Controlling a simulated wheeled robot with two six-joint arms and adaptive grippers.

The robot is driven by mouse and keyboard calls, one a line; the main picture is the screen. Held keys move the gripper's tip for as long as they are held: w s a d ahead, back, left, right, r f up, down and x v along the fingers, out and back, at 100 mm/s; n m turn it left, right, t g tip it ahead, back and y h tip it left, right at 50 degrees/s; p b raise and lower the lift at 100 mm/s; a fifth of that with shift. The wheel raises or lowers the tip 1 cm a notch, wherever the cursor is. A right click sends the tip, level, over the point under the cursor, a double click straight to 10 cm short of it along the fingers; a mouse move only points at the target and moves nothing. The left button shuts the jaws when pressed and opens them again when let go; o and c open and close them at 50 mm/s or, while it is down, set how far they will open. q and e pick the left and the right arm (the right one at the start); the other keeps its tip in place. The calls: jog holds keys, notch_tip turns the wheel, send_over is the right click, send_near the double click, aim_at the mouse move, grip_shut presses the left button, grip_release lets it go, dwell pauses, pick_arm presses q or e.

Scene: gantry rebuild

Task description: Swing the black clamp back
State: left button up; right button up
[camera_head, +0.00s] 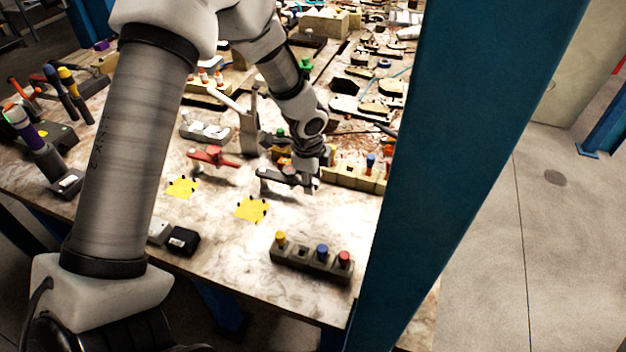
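The black clamp (272,178) is a dark, low bar behind the right-hand yellow patch on the table. My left arm comes in from the left, arches over and points down at it. My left gripper (308,178) is at the clamp's right end and partly covers it. It is small and dark here, so I cannot tell whether its fingers are apart or closed, or whether they touch the clamp. My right gripper is not in view.
A red clamp (213,157) stands left of the black one. Yellow patches (252,208) lie in front. A block with coloured knobs (311,261) sits near the front edge. A blue post (450,150) blocks the right side. Many parts crowd the back.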

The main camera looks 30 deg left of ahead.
pick_arm(q)
jog(key=shift+w+f, duration=0.15)
jog(key=shift+f, duration=0.25)
jog(key=shift+r, duration=0.1)
jog(key=shift+c, duration=0.9)
grip_shut()
